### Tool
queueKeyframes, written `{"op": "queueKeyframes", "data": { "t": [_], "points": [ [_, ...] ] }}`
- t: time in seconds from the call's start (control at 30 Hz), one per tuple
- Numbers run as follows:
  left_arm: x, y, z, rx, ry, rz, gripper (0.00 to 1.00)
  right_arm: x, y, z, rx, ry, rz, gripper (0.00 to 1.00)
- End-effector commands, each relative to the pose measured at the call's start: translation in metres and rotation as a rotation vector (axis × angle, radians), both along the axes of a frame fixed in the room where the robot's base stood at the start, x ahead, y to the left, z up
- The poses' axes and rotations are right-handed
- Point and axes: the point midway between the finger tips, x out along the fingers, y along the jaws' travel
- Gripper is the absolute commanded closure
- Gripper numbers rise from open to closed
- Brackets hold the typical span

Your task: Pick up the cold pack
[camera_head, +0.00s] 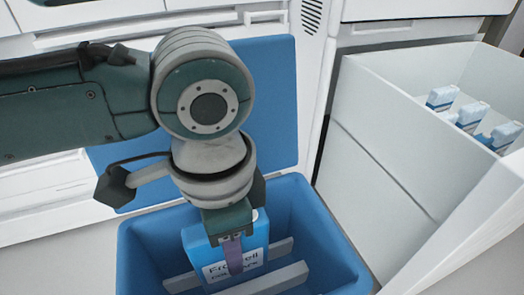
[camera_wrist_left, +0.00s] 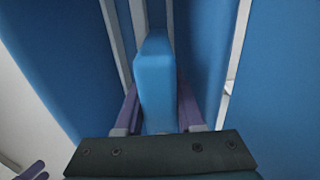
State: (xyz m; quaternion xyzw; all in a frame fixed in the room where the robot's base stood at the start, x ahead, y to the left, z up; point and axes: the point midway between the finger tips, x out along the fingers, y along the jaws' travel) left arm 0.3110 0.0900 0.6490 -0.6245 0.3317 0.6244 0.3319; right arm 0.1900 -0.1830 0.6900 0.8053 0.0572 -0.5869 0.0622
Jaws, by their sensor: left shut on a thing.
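The blue cold pack (camera_head: 225,262) carries a white label and stands upright inside the blue cooler box (camera_head: 328,262), at the bottom middle of the head view. My left gripper (camera_head: 234,254) reaches down into the box from above and is shut on the pack, with a purple finger across its face. In the left wrist view the pack (camera_wrist_left: 156,85) sits between the two purple fingers of the gripper (camera_wrist_left: 157,112). The pack's lower end is at the pale dividers; whether it touches the floor of the box cannot be told.
Pale divider bars (camera_head: 262,280) cross the inside of the box. The open blue lid (camera_head: 268,100) stands behind it against white cabinets. To the right, an open white drawer (camera_head: 385,150) holds several blue and white packs (camera_head: 470,117).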

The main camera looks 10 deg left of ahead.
Motion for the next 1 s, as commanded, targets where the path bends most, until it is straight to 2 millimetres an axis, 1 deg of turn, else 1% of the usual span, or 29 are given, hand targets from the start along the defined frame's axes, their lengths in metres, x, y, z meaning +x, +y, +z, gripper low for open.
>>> {"op": "queueKeyframes", "data": {
  "t": [0.03,0.17,0.4,0.5,0.6,0.7,0.8,1.0],
  "points": [
    [0.001,0.0,0.017,-0.001,-0.003,-0.001,1.0,0.0,0.0,0.011,0.0,0.0,0.001,0.55],
    [0.001,0.0,0.046,-0.002,-0.004,-0.001,1.0,0.0,0.0,0.026,-0.002,0.0,0.002,0.55],
    [0.001,-0.001,0.108,-0.003,-0.004,-0.001,1.0,0.0,-0.001,0.053,-0.002,0.0,0.001,0.55],
    [0.001,0.0,0.132,-0.002,-0.005,0.0,1.0,0.0,-0.001,0.063,-0.002,0.0,0.001,0.55],
    [0.001,0.0,0.149,-0.002,-0.003,-0.001,1.0,0.0,-0.001,0.069,-0.002,0.0,0.001,0.55],
    [0.001,0.0,0.161,-0.001,-0.002,0.001,1.0,0.0,-0.001,0.073,-0.002,-0.001,0.001,0.55],
    [0.001,0.0,0.167,-0.002,-0.001,0.0,1.0,0.0,-0.001,0.074,-0.002,-0.001,0.001,0.55],
    [0.001,0.0,0.169,-0.001,-0.001,0.0,1.0,0.0,-0.001,0.074,-0.002,-0.001,0.001,0.55]
  ]
}}
